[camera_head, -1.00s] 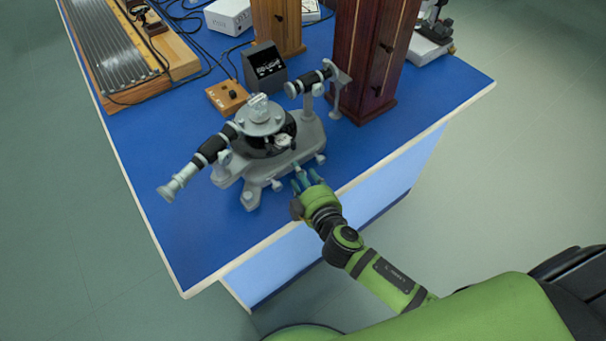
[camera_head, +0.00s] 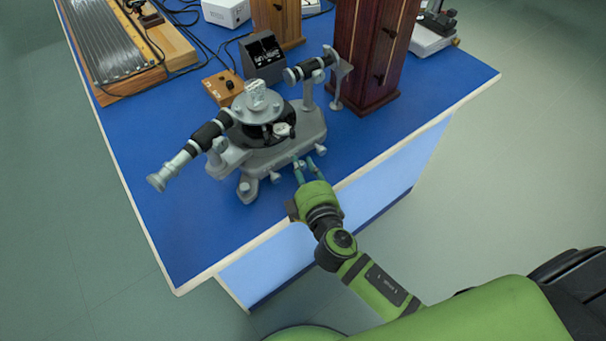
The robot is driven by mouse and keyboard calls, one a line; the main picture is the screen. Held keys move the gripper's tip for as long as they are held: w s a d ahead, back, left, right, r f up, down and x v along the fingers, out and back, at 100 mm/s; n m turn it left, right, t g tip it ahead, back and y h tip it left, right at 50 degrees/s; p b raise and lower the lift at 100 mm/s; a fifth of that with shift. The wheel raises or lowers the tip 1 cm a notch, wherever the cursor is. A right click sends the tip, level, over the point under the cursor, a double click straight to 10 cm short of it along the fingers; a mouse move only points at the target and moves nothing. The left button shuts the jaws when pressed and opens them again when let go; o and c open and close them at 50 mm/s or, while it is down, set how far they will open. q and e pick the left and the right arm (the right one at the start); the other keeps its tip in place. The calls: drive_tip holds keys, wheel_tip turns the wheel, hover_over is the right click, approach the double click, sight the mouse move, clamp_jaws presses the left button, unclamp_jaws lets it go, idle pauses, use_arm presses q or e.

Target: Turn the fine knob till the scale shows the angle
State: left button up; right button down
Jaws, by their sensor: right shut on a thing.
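The grey spectrometer (camera_head: 230,158) stands on the blue bench top, with its black telescope tube (camera_head: 207,135) pointing to the lower left. A round table (camera_head: 262,112) with a small clear piece on it sits above the black scale drum. Small knobs stick out on the near side of the base. My right gripper (camera_head: 304,168) is at this near side, its fingers shut on a small knob (camera_head: 299,163) that they partly hide. The scale reading is too small to make out. My left gripper is not in view.
A dark display box (camera_head: 263,58) and a wooden switch box (camera_head: 223,87) stand behind the spectrometer. A tall dark-red wooden cabinet (camera_head: 368,50) stands at its right. The blue bench top is clear at the front left (camera_head: 185,235).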

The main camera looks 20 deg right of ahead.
drive_tip(key=shift+f, duration=0.25)
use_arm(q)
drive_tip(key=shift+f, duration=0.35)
use_arm(e)
drive_tip(key=shift+s+r, duration=0.1)
drive_tip(key=c, duration=1.1)
unclamp_jaws()
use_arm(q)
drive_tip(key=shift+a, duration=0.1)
